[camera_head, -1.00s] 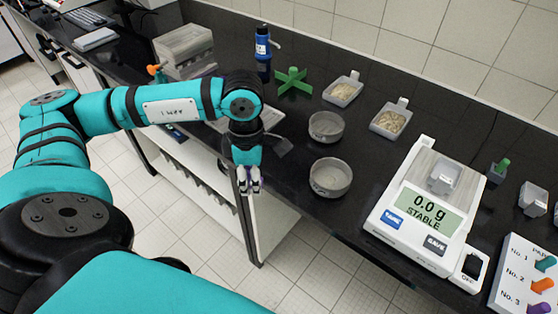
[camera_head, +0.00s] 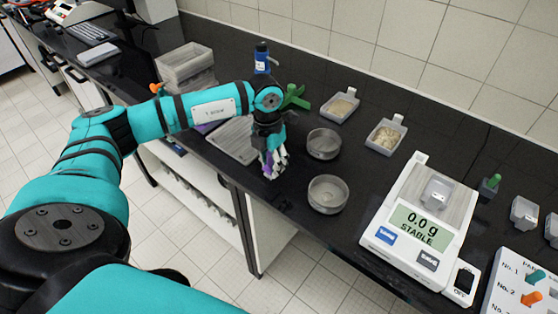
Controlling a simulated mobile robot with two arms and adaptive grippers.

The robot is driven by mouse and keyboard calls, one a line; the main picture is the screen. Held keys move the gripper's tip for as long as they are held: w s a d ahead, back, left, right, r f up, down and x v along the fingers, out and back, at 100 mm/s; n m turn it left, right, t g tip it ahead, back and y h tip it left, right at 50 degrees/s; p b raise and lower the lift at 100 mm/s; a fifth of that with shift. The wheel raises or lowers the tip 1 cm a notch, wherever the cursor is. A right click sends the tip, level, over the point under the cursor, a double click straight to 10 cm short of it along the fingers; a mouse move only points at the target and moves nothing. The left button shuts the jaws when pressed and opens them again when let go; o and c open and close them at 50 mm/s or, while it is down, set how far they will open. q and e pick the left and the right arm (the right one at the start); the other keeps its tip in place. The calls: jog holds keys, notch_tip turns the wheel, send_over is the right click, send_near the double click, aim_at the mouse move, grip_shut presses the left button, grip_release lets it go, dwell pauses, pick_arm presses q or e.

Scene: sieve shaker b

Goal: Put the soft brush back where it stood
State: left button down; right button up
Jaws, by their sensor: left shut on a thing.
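My left gripper (camera_head: 273,174) is shut, fingers pointing down, over the front part of the black bench, left of two round sieves. A purple piece (camera_head: 267,161) shows at its fingers; it looks like part of the soft brush, whose remainder is hidden by the fingers. I cannot tell whether it touches the bench. A grey tray (camera_head: 232,140) lies just left of the gripper, partly behind my arm. A green cross-shaped piece (camera_head: 295,97) stands behind my wrist, partly covered. My right gripper is not in view.
The sieves (camera_head: 323,143) (camera_head: 328,194) stand close right of the gripper. Two clear trays (camera_head: 340,107) (camera_head: 385,137) stand behind them. A balance (camera_head: 421,223) reading 0.0 g is at right, beside a numbered card (camera_head: 522,287). A blue bottle (camera_head: 262,57) stands at the back.

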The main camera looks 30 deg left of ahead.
aim_at(280, 176)
pick_arm(q)
jog(key=w, duration=0.2)
jog(key=shift+w+d, duration=0.2)
jog(key=shift+w, duration=0.15)
jog(key=shift+f+p, duration=0.35)
jog(key=shift+p, duration=0.2)
notch_tip(280, 176, down, 2)
jog(key=shift+w+f+p, duration=0.1)
jog(key=shift+f+p, duration=0.1)
jog(key=shift+p, duration=0.35)
jog(key=shift+f, duration=0.3)
jog(key=shift+f, duration=0.1)
jog(key=shift+f, duration=0.15)
jog(key=c, duration=1)
grip_release()
